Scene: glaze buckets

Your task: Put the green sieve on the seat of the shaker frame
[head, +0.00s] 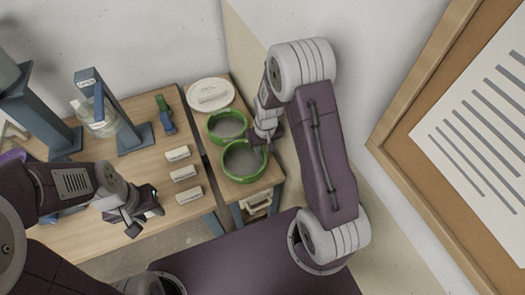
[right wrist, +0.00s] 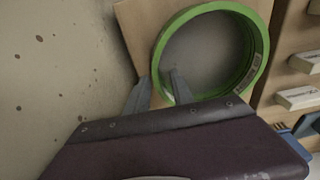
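Two green sieves with grey mesh stand on the narrow side table in the head view: a rear one (head: 226,125) and a front one (head: 243,162). My right gripper (head: 264,143) is at the front sieve's upper right rim. In the right wrist view one green sieve (right wrist: 251,75) fills the upper middle. The fingers of the right gripper (right wrist: 158,92) are apart there, one over the mesh and one outside the rim; contact is unclear. My left gripper (head: 146,219) appears open and empty over the main table's front edge. I cannot identify the shaker frame's seat for sure.
Two blue-grey upright stands, a left one (head: 38,112) and a labelled one (head: 116,112), rise from the main table (head: 150,160). White labelled blocks (head: 183,174) lie near its right side. A white oval item (head: 210,94) is behind the sieves. The wall is close on the right.

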